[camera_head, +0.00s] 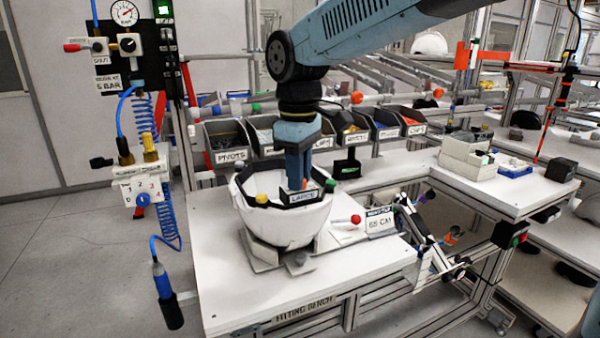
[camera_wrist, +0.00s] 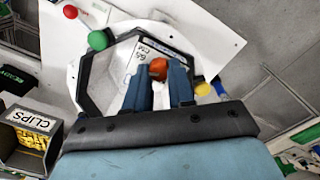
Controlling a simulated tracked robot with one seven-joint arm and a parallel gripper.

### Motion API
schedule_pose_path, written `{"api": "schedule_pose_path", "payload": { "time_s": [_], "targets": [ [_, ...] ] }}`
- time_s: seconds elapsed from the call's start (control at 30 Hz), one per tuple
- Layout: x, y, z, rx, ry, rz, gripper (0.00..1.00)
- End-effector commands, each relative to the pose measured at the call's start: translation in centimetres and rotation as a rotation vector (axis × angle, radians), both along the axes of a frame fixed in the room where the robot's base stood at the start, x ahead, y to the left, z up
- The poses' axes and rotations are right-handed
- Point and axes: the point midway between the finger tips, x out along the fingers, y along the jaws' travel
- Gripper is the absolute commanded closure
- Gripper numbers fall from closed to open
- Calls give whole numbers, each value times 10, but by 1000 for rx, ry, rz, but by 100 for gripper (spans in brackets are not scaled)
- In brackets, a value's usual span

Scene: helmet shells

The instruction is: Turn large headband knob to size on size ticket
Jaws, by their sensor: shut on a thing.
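A white helmet shell (camera_head: 282,222) sits open side up on a grey stand on the bench, with a dark headband inside it. A label reading LARGE (camera_head: 303,197) is on the headband. My gripper (camera_head: 298,184) points down at the headband behind that label. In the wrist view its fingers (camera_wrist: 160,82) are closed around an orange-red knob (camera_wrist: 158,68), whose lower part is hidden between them. Part of a scale with CM lettering (camera_wrist: 137,62) shows beside the knob; its setting is unclear. The size ticket (camera_head: 380,222) stands right of the shell and appears to read 55 CM.
Labelled bins (camera_head: 228,145) line the back of the bench. A gauge panel (camera_head: 122,45) and a hanging blue-hosed tool (camera_head: 164,290) are at left. The bench front (camera_head: 235,300) is clear.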

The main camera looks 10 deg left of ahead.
Motion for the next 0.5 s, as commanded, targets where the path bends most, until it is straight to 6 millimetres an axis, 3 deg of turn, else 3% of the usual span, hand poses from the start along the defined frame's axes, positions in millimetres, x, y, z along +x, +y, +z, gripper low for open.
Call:
{"api": "schedule_pose_path", "payload": {
  "time_s": [0.5],
  "targets": [
    [3, 0, 0, -2, -2, -220, 100]
  ]
}}
